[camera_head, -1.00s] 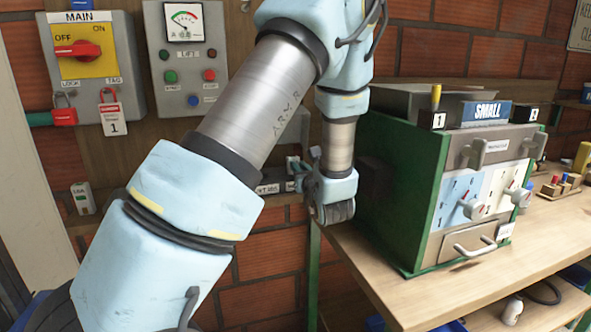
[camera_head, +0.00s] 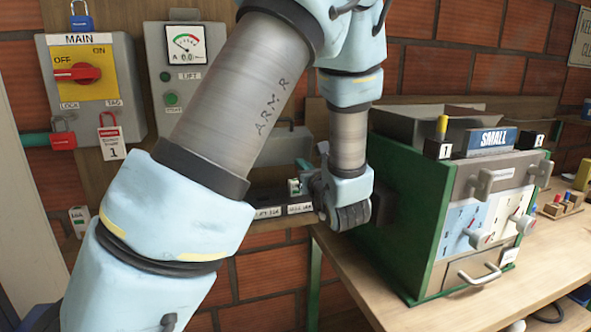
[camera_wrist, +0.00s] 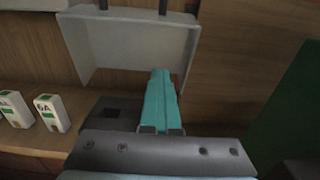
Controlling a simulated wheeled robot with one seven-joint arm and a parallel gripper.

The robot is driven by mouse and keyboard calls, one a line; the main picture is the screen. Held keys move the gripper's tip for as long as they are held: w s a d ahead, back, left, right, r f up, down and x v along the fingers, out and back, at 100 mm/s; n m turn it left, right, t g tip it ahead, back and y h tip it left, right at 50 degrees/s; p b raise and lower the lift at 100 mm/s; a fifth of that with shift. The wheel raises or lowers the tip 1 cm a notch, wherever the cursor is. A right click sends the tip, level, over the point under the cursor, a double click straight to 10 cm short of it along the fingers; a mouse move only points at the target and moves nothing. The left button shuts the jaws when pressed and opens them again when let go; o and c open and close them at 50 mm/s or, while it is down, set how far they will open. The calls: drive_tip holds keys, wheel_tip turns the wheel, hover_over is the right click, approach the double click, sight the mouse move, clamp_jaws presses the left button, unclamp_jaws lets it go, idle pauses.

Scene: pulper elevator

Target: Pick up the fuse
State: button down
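My gripper (camera_head: 304,166) is above the shelf, left of the green cabinet. In the wrist view, its two teal fingers (camera_wrist: 161,98) lie side by side with only a thin seam between them, and no held fuse shows. Two white-and-green fuses stand upright on the shelf left of the fingers: one marked 6A (camera_wrist: 51,114) and another at the left edge (camera_wrist: 14,109). A small white-and-green block (camera_head: 294,187) also shows beside my gripper in the head view. A dark block with a square opening (camera_wrist: 110,112) sits just left of the fingers, partly hidden by my gripper.
A raised grey cover (camera_wrist: 135,48) stands behind the fingers. The green cabinet (camera_head: 413,215) marked SMALL stands close on the right, on the wooden bench (camera_head: 385,295). The MAIN switch box (camera_head: 90,85) and LIFT panel (camera_head: 180,98) are on the left wall.

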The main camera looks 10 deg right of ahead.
drive_tip(key=s+d, duration=0.1)
drive_tip(key=s, duration=1)
drive_tip(key=shift+s+d+f, duration=0.2)
drive_tip(key=shift+s+d, duration=0.05)
drive_tip(key=shift+s, duration=0.15)
drive_tip(key=shift+c, duration=1.6)
unclamp_jaws()
